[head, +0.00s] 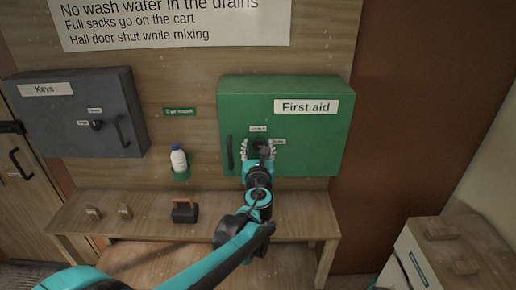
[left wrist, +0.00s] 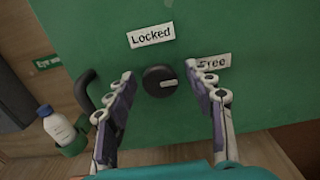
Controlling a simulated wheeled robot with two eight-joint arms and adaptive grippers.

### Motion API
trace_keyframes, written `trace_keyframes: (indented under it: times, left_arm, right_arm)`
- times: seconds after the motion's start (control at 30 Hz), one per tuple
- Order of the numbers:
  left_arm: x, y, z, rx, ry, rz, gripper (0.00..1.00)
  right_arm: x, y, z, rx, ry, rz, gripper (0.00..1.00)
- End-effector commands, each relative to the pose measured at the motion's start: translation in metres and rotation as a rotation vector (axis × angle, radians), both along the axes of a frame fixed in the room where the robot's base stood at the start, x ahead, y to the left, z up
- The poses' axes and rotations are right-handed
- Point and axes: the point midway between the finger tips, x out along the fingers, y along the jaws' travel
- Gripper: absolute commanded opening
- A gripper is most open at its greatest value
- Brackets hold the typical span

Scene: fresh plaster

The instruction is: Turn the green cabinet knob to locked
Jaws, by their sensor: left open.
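The green First aid cabinet (head: 312,150) hangs on the wooden wall panel in the head view. Its round black knob (left wrist: 156,81) shows in the left wrist view, with a pale pointer mark turned right toward the Free label (left wrist: 214,61). The Locked label (left wrist: 151,36) is above the knob. My left gripper (head: 258,146) is open in front of the cabinet, one finger on each side of the knob, with gaps between. In the head view the gripper partly hides the knob. My right gripper is out of view.
The cabinet's dark handle (head: 229,152) is left of the gripper. A white bottle (head: 179,159) stands in a green holder. A grey Keys cabinet (head: 80,110) hangs at left.

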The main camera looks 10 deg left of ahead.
Motion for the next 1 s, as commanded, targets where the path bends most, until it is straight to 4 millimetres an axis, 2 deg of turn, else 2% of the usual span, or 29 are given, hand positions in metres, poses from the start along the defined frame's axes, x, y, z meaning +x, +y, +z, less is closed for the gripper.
trace_keyframes:
  times: [0.2,0.4,0.77,1.0]
  left_arm:
    - [0.0003,0.0003,0.0002,-0.001,0.000,0.000,0.53]
    - [0.0002,0.0002,0.0002,-0.001,0.000,0.000,0.01]
    - [0.0001,0.0004,0.0004,-0.035,-0.007,0.000,0.00]
    - [0.0000,0.0010,0.0006,-0.166,-0.033,0.001,0.00]
  right_arm:
    - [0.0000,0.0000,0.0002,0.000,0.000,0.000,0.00]
    - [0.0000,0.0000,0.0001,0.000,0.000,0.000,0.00]
    - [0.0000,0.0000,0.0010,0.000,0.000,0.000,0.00]
    - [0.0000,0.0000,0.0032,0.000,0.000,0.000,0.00]
